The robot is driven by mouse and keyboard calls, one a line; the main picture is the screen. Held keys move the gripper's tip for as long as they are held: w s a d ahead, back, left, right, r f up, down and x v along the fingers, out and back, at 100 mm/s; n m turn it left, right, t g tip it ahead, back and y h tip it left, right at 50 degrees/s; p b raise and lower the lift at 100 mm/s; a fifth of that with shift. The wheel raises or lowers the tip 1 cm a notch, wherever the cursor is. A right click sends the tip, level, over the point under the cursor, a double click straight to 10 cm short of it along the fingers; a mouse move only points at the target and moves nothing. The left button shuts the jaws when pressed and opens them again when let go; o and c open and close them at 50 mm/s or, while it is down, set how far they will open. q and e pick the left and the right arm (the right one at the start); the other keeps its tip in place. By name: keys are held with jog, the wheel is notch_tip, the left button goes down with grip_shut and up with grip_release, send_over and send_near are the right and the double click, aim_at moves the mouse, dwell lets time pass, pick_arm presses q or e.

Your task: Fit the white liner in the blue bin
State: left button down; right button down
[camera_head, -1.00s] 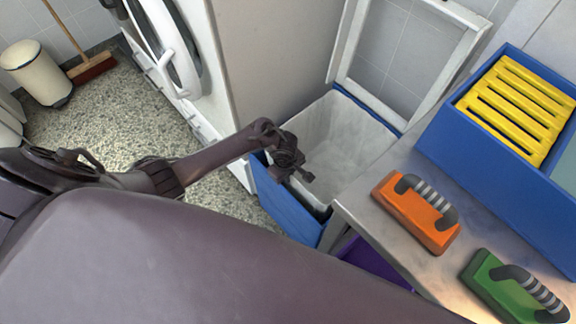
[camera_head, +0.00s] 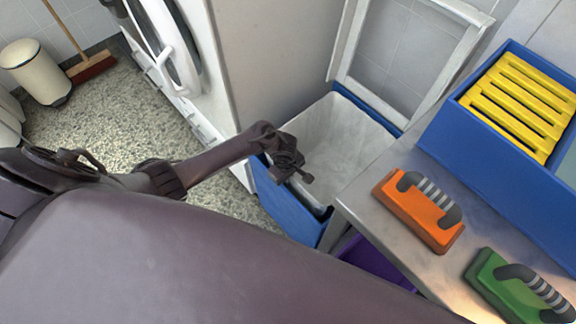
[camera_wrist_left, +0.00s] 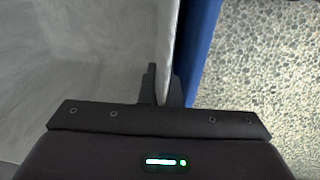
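My left gripper (camera_head: 298,177) is at the bin's near left side. In the left wrist view its fingers (camera_wrist_left: 162,88) are close together on either side of the liner's upright edge, just inside the blue wall (camera_wrist_left: 202,40). My right gripper is not in view.
The worktop (camera_head: 378,215) at right holds an orange brush (camera_head: 420,215), a green brush (camera_head: 510,290) and a blue box (camera_head: 455,140) with a yellow slatted rack (camera_head: 520,100). Its corner is close to the bin. A purple container (camera_head: 375,262) is underneath.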

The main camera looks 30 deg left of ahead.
pick_arm(q)
jog(key=shift+f, duration=0.35)
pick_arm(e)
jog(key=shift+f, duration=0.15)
pick_arm(q)
jog(key=c, duration=1.6)
grip_release()
jog(key=shift+o, duration=0.2)
jog(key=shift+s+f, duration=0.1)
